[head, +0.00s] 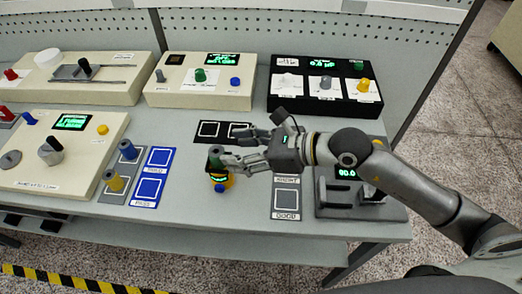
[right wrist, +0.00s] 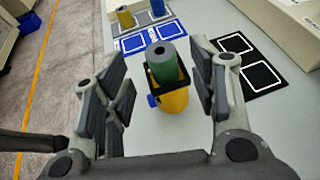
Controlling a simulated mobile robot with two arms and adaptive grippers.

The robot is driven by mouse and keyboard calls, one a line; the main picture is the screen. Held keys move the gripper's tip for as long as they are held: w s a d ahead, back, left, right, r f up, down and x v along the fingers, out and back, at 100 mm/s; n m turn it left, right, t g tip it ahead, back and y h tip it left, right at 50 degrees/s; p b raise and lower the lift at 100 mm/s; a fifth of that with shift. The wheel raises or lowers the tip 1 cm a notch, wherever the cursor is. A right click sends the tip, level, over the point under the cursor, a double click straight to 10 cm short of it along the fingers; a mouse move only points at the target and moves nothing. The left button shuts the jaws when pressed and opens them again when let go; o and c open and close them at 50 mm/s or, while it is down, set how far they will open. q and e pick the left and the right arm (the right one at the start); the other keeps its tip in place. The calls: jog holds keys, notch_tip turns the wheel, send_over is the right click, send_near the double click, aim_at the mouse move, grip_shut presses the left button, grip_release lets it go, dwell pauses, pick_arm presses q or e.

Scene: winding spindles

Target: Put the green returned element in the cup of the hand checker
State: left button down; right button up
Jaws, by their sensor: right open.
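The green element (head: 215,150), a cylinder with a grey top, stands upright in the black square cup of the hand checker (head: 227,182). The checker has a yellow body, a lit green display and a blue button. In the right wrist view the green element (right wrist: 163,70) rises out of the cup on the yellow checker (right wrist: 173,103). My right gripper (head: 230,147) is open, with its fingers apart on either side of the element; I see gaps there in the wrist view. The fingers partly cover the checker in the head view. My left gripper is not in view.
A blue element (head: 128,150) and a yellow element (head: 115,182) stand left, beside blue framed pads (head: 158,157). A black pad (head: 238,130) lies behind the checker. A grey pad (head: 286,212) and a dark device (head: 362,208) are to the right. Consoles line the back.

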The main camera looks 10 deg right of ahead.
jog(key=shift+b+v, duration=0.65)
jog(key=shift+v, duration=2.05)
